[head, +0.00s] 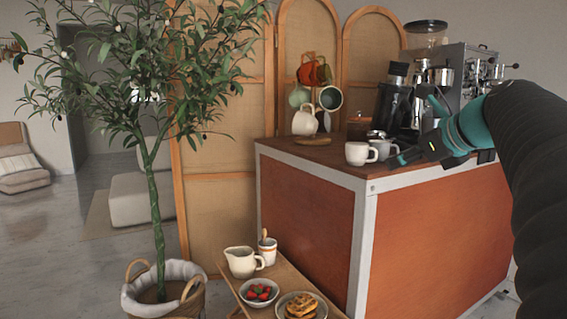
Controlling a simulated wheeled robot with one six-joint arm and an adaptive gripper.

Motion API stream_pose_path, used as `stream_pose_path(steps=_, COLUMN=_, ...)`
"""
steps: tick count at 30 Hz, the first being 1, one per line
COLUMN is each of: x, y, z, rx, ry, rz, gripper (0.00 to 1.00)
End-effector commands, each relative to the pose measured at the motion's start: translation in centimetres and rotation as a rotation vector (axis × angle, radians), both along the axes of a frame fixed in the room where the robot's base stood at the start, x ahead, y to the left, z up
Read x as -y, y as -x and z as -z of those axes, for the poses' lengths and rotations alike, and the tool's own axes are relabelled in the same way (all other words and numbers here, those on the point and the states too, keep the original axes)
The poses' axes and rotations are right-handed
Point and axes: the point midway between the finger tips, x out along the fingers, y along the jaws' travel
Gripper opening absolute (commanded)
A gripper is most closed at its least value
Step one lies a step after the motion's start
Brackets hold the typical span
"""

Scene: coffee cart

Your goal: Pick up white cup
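A white cup (359,154) stands upright near the front edge of the cart's wooden top (290,148). My gripper (411,131) comes in from the right above the cart's edge, beside the cups. Its fingers look spread apart and empty. The lower fingertip is close to the second cup in the picture; I cannot tell whether they touch.
A mug rack holds several cups, including a cream one (304,121). A grinder (393,100) and espresso machine (470,75) stand behind my gripper. A low bench holds a pitcher (242,262), a strawberry bowl (259,292) and a waffle plate (283,312). A potted tree (154,200) stands left.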

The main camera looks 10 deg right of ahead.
Motion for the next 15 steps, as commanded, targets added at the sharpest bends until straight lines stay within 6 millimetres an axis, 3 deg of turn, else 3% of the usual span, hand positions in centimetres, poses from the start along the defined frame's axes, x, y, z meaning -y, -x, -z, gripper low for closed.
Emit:
stream_pose_path(steps=1, x=1.6, y=-0.4, z=-0.7, rx=0.014, ry=-0.076, rz=0.048, gripper=0.39)
stream_pose_path(steps=6, x=4.1, y=-0.9, z=-2.9, rx=0.045, ry=-0.248, rz=0.135, gripper=0.39)
stream_pose_path(steps=11, x=4.3, y=-2.1, z=-2.8, rx=0.049, ry=-0.289, rz=0.149, gripper=0.39)
stream_pose_path(steps=15, x=3.7, y=-4.4, z=-1.8, rx=0.048, ry=-0.287, rz=0.147, gripper=0.39)
